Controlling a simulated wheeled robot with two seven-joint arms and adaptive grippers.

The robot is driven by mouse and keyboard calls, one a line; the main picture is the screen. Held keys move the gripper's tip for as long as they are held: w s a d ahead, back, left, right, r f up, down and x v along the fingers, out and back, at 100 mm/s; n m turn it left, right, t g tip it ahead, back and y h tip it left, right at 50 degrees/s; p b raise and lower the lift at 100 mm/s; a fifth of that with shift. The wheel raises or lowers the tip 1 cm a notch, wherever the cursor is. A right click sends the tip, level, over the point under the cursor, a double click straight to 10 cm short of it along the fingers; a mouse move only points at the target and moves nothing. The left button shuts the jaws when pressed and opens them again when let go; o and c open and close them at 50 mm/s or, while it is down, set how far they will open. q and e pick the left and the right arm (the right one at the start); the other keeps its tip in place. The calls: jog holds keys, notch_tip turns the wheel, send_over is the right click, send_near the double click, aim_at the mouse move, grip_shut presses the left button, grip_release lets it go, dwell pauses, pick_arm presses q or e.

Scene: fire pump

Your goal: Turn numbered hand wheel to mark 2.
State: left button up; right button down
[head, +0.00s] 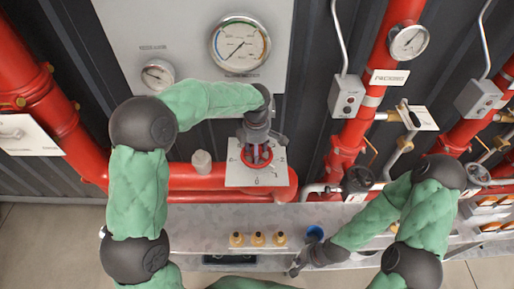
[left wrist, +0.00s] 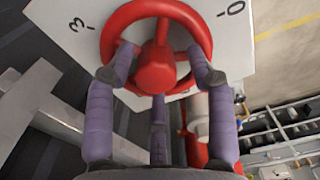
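The red hand wheel (head: 257,157) sits on a white square plate (head: 272,177) on the red pipe. In the left wrist view the wheel (left wrist: 160,12) fills the upper middle, with marks 3 and 0 on the plate (left wrist: 60,35) to its left and right. My left gripper (head: 257,148) is over the wheel. In the left wrist view its purple fingers (left wrist: 160,70) are spread, with two tips overlapping the lower rim either side of the hub. Firm contact cannot be told. My right gripper (head: 296,268) is low over the grey ledge, away from the wheel.
A large gauge (head: 240,44) and a small gauge (head: 158,75) are on the panel above. Red pipes (head: 352,130) and valves stand to the right. Yellow-orange fittings (head: 257,239) and a blue cup-like item (head: 314,233) are on the ledge (head: 205,222).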

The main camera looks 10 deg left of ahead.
pick_arm(q)
jog(key=m+p, duration=0.1)
jog(key=m, duration=0.3)
jog(key=shift+a+m, duration=0.1)
jog(key=shift+m, duration=0.2)
jog(key=m+p, duration=0.1)
jog(key=m, duration=0.3)
jog(key=shift+w, duration=0.1)
jog(key=m+p, duration=0.2)
jog(key=m, duration=0.2)
jog(key=shift+w+r+m, duration=0.1)
jog(key=shift+m, duration=0.3)
jog(key=m, duration=0.3)
jog(key=shift+m+p, duration=0.3)
jog(key=shift+p, duration=0.1)
jog(key=shift+c, duration=0.2)
